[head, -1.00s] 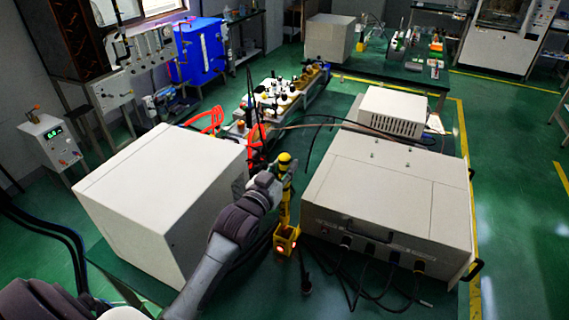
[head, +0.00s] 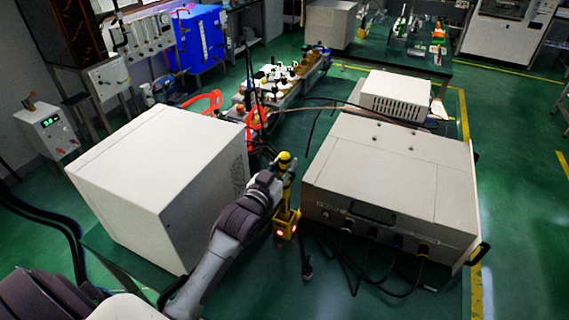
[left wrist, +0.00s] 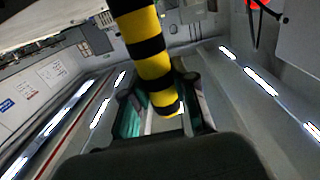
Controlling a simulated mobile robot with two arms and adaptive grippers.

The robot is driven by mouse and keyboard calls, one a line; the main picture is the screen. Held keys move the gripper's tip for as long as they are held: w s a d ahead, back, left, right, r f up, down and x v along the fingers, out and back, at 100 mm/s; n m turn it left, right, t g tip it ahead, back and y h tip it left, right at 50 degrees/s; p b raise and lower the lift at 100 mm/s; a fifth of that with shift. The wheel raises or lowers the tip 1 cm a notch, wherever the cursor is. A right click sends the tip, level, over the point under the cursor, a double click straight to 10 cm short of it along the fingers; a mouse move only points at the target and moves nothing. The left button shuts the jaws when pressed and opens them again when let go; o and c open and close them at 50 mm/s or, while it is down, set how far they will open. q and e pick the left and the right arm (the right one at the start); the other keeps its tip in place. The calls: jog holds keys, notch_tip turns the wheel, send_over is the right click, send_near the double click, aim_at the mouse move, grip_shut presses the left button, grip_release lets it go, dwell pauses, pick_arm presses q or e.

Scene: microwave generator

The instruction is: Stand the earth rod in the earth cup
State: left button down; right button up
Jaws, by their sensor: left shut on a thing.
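The earth rod (head: 285,158) is striped yellow and black. My left gripper (head: 279,180) is shut around it and holds it roughly upright, its yellow top above the fingers. In the left wrist view the striped rod (left wrist: 146,48) runs from the top edge down between the fingers (left wrist: 160,95). A yellow holder (head: 287,223) with glowing red spots, seemingly the earth cup, stands just below the gripper between the two large grey cases. The gripper and arm hide part of the rod, and I cannot tell whether its lower end is inside the cup. My right gripper is out of view.
A large pale cabinet (head: 150,185) stands close on the left and a grey case (head: 395,180) close on the right, leaving a narrow gap. Black cables (head: 365,275) lie in front of the case.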

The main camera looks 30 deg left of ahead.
pick_arm(q)
jog(key=shift+f, duration=0.5)
dwell(0.5)
jog(key=c, duration=0.8)
grip_release()
jog(key=shift+c, duration=0.2)
jog(key=shift+f, duration=0.1)
jog(key=s, duration=1.2)
jog(key=shift+d, duration=0.1)
